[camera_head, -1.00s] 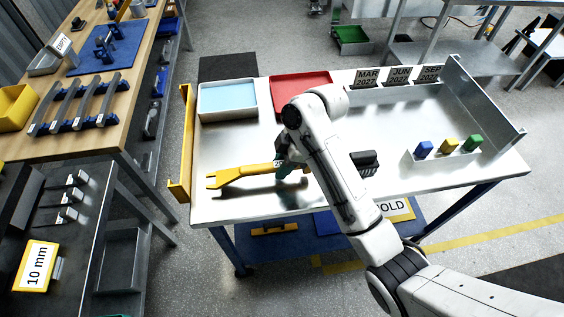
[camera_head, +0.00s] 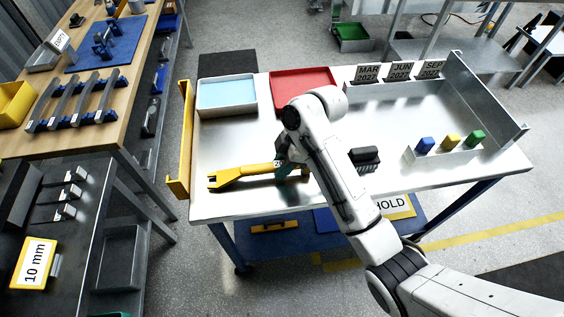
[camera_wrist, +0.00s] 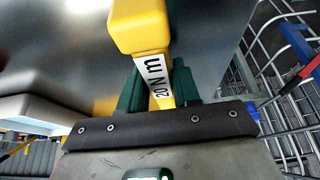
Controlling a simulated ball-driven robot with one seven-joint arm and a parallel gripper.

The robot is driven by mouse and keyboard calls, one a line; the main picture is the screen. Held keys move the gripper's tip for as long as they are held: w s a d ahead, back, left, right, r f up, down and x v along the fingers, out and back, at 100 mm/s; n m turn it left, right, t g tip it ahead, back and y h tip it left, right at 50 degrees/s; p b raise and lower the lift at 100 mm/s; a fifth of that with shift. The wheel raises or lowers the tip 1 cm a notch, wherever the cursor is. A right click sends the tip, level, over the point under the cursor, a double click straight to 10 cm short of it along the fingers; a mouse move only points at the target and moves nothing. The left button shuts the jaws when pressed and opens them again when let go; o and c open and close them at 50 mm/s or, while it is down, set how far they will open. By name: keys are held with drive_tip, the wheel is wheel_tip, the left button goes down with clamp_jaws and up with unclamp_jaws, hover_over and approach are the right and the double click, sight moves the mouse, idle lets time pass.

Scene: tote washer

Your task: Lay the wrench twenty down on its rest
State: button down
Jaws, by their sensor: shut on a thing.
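The yellow wrench (camera_head: 240,174) lies nearly level above or on the steel table top, its forked end to the left; I cannot tell whether it touches the table. My gripper (camera_head: 284,168) is shut on it near its right part, partly hidden by my arm. In the wrist view the wrench (camera_wrist: 140,28) passes between the green fingers of my gripper (camera_wrist: 158,88), and its white label reads "20 N m". I cannot tell which item in view is the rest for this wrench.
A tray with a light-blue inside (camera_head: 227,96) and a red tray (camera_head: 302,91) stand at the table's back. A dark brush (camera_head: 364,156) lies right of my arm. Blue, yellow and green blocks (camera_head: 450,141) stand at right. The left bench holds a rack of grey bars (camera_head: 82,103).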

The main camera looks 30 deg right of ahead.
drive_tip(key=shift+f, duration=0.3)
idle(0.4)
drive_tip(key=c, duration=0.7)
unclamp_jaws()
drive_tip(key=o, duration=0.5)
drive_tip(key=shift+o, duration=0.2)
drive_tip(key=shift+p+v, duration=4.3)
drive_tip(key=shift+v, duration=0.25)
